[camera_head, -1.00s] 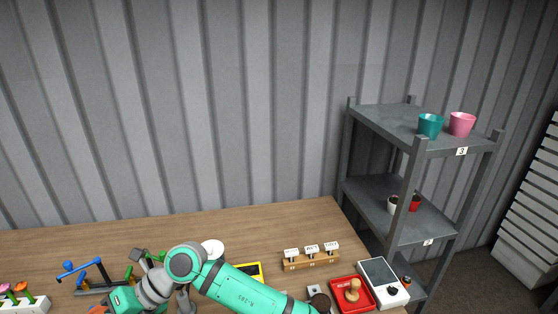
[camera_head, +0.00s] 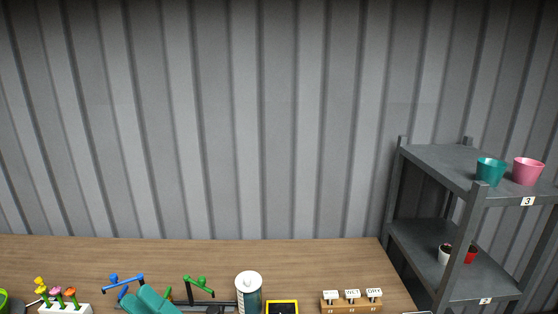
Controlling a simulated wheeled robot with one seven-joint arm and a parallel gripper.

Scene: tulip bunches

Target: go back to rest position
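My green arm shows only as a short piece at the bottom edge of the head view, left of the middle. My gripper is not visible in this view. Tulips in yellow, pink and orange (camera_head: 57,291) stand in a white holder (camera_head: 66,308) at the lower left of the wooden table (camera_head: 300,257). Beside them is a rack with blue and green clamp-like arms (camera_head: 195,282), partly hidden by my arm.
A white-lidded canister (camera_head: 249,283), a yellow-framed black item (camera_head: 282,307) and a wooden block with small labelled signs (camera_head: 351,306) stand along the table's front. A grey shelf (camera_head: 436,162) at right holds a teal pot (camera_head: 490,171) and a pink pot (camera_head: 528,171).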

